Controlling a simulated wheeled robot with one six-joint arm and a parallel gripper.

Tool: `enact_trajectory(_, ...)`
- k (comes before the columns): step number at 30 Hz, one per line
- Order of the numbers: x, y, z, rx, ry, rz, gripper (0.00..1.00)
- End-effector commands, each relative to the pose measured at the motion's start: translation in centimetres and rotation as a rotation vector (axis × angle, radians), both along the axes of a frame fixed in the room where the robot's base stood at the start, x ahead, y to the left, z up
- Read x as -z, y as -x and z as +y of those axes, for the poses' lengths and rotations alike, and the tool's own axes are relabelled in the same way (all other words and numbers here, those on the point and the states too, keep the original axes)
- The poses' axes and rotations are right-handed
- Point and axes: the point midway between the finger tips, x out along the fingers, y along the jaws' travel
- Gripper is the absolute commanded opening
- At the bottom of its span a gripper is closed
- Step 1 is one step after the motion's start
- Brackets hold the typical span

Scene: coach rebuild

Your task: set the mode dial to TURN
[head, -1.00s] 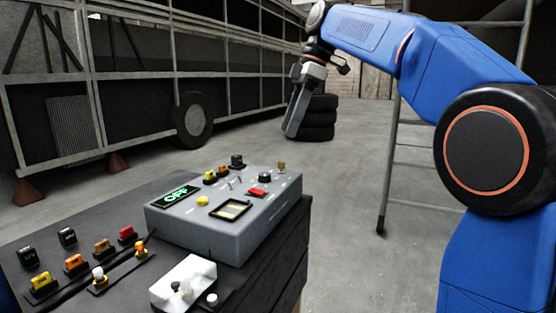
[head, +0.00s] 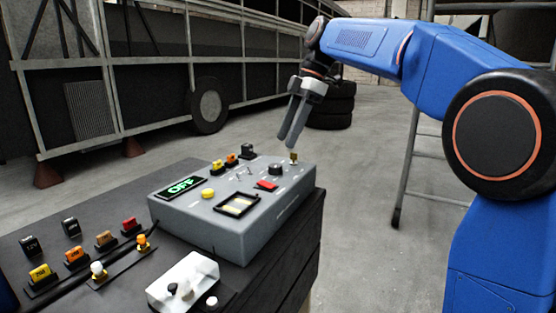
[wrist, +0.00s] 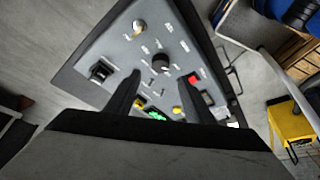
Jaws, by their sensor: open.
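A grey control box (head: 235,228) stands on a dark bench, with a black round dial (head: 275,168) near its back right; I take this as the mode dial. In the wrist view the dial (wrist: 160,62) lies ahead of and between my fingertips, with white labels around it too small to read. A green display (head: 180,187) on the box reads OFF. My gripper (head: 290,140) is open and empty above the back of the box, pointing down; it also shows in the wrist view (wrist: 161,80). It appears apart from the dial.
A brass key-like piece (head: 294,157) stands by the dial, a red switch (head: 267,185) in front, and a black block (head: 247,152) to its left. A ladder (head: 408,170) and stacked tyres (head: 332,105) stand behind.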

Motion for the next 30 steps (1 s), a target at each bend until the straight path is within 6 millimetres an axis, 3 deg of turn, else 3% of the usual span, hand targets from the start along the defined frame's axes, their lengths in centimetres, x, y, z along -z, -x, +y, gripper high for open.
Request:
enact_trajectory(12,6.0,0.6,2.4,-0.001,0.000,0.002,0.48)
enact_trajectory(18,7.2,0.6,2.9,-0.001,0.000,0.001,0.48)
enact_trajectory(27,7.3,0.6,3.0,0.000,0.000,0.000,0.48)
enact_trajectory(30,7.3,0.6,2.9,0.000,0.000,0.000,0.24)
